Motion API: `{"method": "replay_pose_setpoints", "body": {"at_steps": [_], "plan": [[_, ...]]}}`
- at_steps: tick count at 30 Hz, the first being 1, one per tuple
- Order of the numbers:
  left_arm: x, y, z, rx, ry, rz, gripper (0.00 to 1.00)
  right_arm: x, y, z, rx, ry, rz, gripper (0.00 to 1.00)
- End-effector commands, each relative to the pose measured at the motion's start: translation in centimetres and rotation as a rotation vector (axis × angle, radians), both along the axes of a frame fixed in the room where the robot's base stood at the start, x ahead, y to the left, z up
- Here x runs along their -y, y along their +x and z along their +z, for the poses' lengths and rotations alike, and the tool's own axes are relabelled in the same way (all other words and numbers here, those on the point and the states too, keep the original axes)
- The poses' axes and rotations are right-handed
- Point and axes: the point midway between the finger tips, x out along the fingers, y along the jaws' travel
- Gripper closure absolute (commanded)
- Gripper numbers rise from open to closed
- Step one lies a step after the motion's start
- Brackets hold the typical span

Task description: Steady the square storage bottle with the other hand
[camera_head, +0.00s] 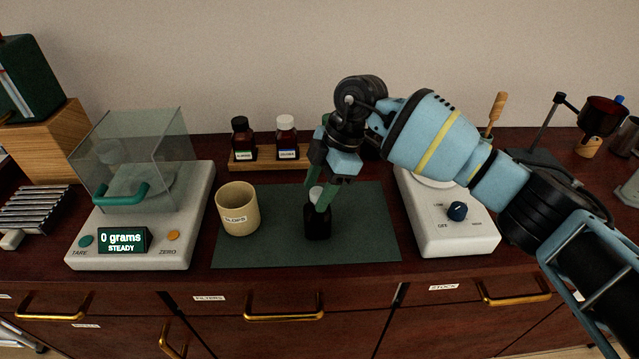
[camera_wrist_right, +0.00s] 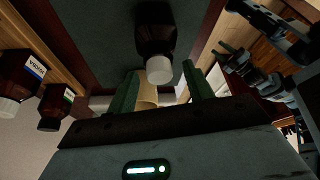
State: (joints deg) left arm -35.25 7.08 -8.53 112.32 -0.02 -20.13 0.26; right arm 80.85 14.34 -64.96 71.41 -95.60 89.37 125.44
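The square storage bottle (camera_head: 317,222) is dark, with a white cap, and stands upright on the green mat (camera_head: 365,240). In the right wrist view the bottle (camera_wrist_right: 155,35) shows at top centre, cap towards the camera. My right gripper (camera_head: 321,192) reaches down from above with its green fingers at the cap's height. In the right wrist view the fingers of this gripper (camera_wrist_right: 161,82) are apart, with the cap between their tips and gaps on both sides. My left gripper does not show in the head view.
A beige cup (camera_head: 238,210) stands left of the bottle on the mat. Behind is a wooden rack (camera_head: 268,162) with two labelled bottles. A scale (camera_head: 140,245) reading 0 grams is at left, and a white device with a dark knob (camera_head: 457,212) at right. The mat's front is clear.

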Motion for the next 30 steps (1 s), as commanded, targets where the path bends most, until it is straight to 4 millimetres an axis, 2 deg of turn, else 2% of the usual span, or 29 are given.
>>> {"method": "replay_pose_setpoints", "body": {"at_steps": [2,11,15,16,21,30], "plan": [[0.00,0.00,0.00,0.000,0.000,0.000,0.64,-0.01,0.00,0.00,0.000,0.000,0.000,0.59],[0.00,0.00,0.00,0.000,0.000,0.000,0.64,0.00,0.00,0.03,0.000,0.000,0.000,0.98],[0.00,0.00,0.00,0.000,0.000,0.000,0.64,-0.01,0.00,0.04,0.000,0.000,0.000,1.00],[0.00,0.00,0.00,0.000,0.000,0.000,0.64,0.01,0.00,0.04,0.000,0.000,0.000,0.71],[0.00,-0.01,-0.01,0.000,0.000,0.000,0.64,0.01,0.00,0.04,0.000,0.000,0.000,0.50],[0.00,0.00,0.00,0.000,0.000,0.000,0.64,0.07,0.04,0.23,0.001,0.000,0.000,0.50]]}}
